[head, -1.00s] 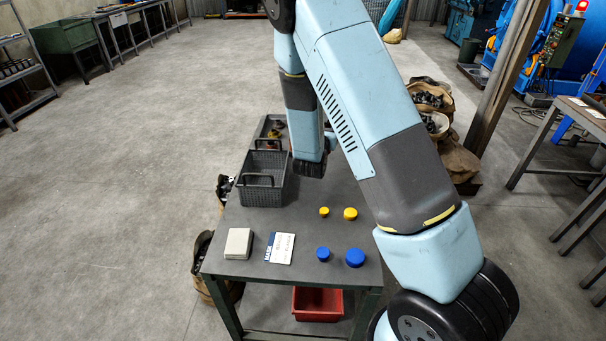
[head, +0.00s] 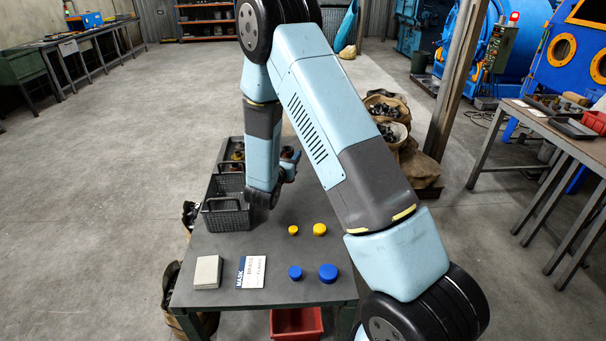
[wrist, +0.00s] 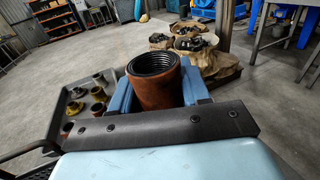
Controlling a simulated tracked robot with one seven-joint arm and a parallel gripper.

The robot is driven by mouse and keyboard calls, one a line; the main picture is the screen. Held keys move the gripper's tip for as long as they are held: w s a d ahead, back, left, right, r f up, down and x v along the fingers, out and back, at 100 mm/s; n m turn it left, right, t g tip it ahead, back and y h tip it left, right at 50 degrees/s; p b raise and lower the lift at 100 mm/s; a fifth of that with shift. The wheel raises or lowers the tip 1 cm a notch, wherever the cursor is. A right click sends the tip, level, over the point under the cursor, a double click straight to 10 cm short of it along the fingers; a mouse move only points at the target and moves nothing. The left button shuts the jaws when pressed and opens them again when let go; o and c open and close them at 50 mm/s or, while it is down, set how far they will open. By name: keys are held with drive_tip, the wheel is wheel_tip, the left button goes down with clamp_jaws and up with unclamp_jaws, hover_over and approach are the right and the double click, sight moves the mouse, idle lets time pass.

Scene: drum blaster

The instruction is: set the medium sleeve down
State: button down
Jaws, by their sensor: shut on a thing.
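The medium sleeve (wrist: 155,82) is a rust-brown hollow cylinder with a ridged dark inside. In the wrist view it sits between the blue fingers of my gripper (wrist: 158,95), its open end facing the camera. My gripper is shut on it. In the head view my gripper (head: 287,172) is over the far part of the table (head: 310,205), right of the baskets, and the sleeve (head: 290,154) shows only as a small brown patch. My arm partly hides this area, so I cannot tell whether the sleeve touches the table.
A black wire basket (head: 226,214) stands at the table's left, with a grey tray (wrist: 72,112) of several parts beyond. Yellow caps (head: 319,229), blue caps (head: 328,273), a mask card (head: 252,272) and a pale box (head: 207,271) lie nearer. Sacks (head: 388,115) stand behind.

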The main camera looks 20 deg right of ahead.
drive_tip(key=shift+w+d+f, duration=0.45)
drive_tip(key=shift+d+f, duration=0.6)
drive_tip(key=shift+f, duration=0.6)
drive_tip(key=shift+w+d+f, duration=0.45)
drive_tip(key=shift+d+f, duration=0.55)
drive_tip(key=shift+f, duration=0.6)
drive_tip(key=shift+w+d+f, duration=0.45)
drive_tip(key=shift+d+f, duration=0.6)
drive_tip(key=shift+f, duration=0.6)
drive_tip(key=c, duration=0.5)
unclamp_jaws()
drive_tip(key=shift+f, duration=0.1)
